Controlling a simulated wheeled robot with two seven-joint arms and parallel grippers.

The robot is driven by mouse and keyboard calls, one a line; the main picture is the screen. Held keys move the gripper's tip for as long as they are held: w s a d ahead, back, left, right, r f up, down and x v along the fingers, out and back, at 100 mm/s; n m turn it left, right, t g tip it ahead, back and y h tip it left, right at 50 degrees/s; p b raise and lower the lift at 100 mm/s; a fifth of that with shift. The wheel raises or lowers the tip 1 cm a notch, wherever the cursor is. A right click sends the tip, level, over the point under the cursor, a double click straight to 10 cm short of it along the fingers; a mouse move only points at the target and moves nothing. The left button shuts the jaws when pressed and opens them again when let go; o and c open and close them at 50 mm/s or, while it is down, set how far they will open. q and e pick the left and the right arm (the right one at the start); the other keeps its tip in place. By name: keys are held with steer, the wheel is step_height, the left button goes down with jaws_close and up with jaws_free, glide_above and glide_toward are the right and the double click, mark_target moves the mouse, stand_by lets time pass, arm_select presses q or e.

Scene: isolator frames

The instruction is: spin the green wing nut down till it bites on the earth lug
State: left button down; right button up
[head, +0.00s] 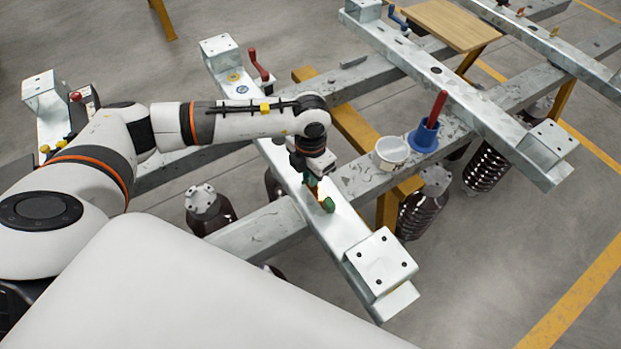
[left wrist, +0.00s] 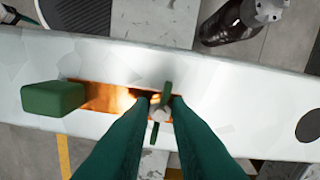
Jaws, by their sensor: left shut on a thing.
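The green wing nut (left wrist: 167,91) sits on a pale stud in the left wrist view, its wings running nearly up and down the picture. The copper-coloured earth lug (left wrist: 105,97) lies beneath it in a slot-like strip on the pale metal beam. My left gripper (left wrist: 160,103), with dark green fingers, is shut on the wing nut; the fingers hide part of it. In the head view my left gripper (head: 312,187) points down at the beam, and the nut is too small to make out. I cannot tell whether the nut touches the lug. My right gripper is not in view.
A green block (left wrist: 54,98) stands at the lug's left end; it also shows in the head view (head: 328,205). A white cup (head: 391,151) and a blue holder with a red handle (head: 424,136) stand on the cross beam. Dark insulators (head: 420,212) hang below.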

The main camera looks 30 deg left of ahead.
arm_select(q)
steer(key=shift+m+b, duration=0.3)
steer(key=shift+m, duration=0.4)
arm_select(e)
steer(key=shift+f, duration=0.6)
arm_select(q)
steer(key=c, duration=1.3)
jaws_free()
steer(key=shift+c, duration=0.2)
steer(key=shift+r, duration=0.1)
step_height(320, 180, up, 12)
steer(key=b, duration=0.1)
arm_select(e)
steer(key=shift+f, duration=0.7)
